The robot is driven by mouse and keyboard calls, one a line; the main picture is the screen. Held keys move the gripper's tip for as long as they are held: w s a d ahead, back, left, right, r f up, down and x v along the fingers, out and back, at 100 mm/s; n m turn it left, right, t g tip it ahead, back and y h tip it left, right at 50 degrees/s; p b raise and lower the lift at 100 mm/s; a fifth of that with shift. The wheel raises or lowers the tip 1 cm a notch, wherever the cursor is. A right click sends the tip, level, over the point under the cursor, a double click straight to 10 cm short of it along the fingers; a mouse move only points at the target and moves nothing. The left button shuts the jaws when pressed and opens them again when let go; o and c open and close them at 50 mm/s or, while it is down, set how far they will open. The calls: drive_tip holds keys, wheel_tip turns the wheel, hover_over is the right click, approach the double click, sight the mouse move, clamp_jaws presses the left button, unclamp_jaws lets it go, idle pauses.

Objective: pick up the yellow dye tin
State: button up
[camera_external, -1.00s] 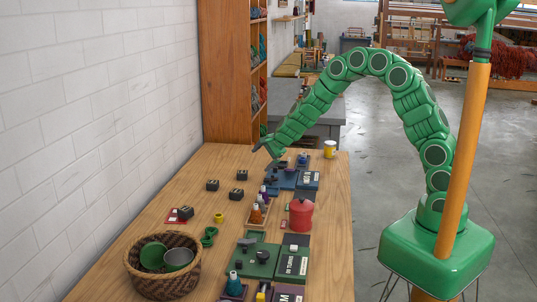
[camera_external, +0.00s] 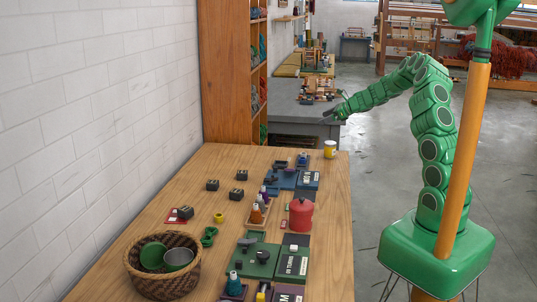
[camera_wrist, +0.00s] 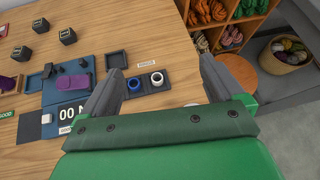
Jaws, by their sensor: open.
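The yellow dye tin (camera_external: 330,149), with a pale band around it, stands upright at the far right corner of the wooden table in the external view. My gripper (camera_external: 329,115) is above and slightly beyond it in that picture, apart from it. In the wrist view my gripper (camera_wrist: 162,60) has its two fingers spread wide, with nothing held between them. A small pale round edge (camera_wrist: 197,118) shows just past my gripper's body there; I cannot tell whether it is the tin, which is otherwise hidden in that view.
A red canister (camera_external: 301,215), a wicker basket (camera_external: 163,278) with cups and several small trays stand on the table (camera_external: 150,218). A dark tray (camera_wrist: 149,81) with two small round items lies below the fingers. A shelf (camera_external: 228,75) of wool stands behind.

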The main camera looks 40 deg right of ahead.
drive_tip(key=s+d+r+m+t, duration=0.2)
drive_tip(key=d+r, duration=0.1)
drive_tip(key=d, duration=0.6)
approach(327, 146)
drive_tip(key=w, duration=0.1)
drive_tip(key=w+d+f, duration=0.1)
drive_tip(key=w, duration=0.2)
drive_tip(key=shift+d+f, duration=0.25)
drive_tip(key=shift+f, duration=0.15)
drive_tip(key=shift+w+f, duration=0.15)
drive_tip(key=shift+f, duration=0.2)
drive_tip(key=shift+x, duration=3.8)
drive_tip(key=shift+a, duration=0.15)
drive_tip(key=c, duration=1.2)
drive_tip(key=shift+r, duration=0.1)
